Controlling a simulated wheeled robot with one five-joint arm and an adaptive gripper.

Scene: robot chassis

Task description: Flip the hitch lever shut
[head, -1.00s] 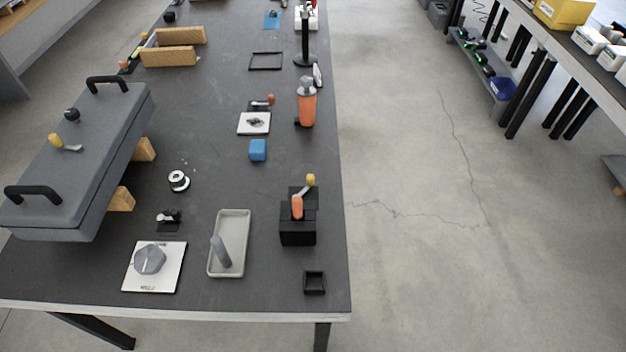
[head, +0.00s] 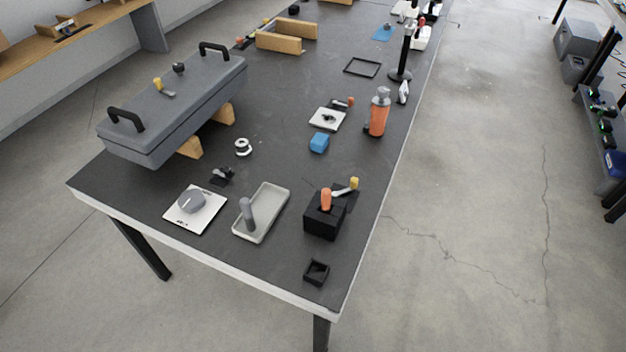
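No part is labelled as the hitch, so I cannot tell for sure which lever it is. One lever with a yellow knob (head: 354,183) lies low and tilted at the black block (head: 325,222), beside an upright orange grip (head: 326,199). A second yellow-knobbed lever (head: 160,86) lies on top of the grey chassis (head: 180,105). A third lever, with an orange knob (head: 350,102), is beside a white plate (head: 323,121). My gripper is not in view.
The chassis rests on wooden blocks (head: 190,148) on a dark table (head: 270,100). Nearby are a dial plate (head: 207,215), a grey tray (head: 275,212), a blue cube (head: 319,142), an orange bottle (head: 378,118) and a black square holder (head: 316,272). Open floor (head: 470,200) lies right.

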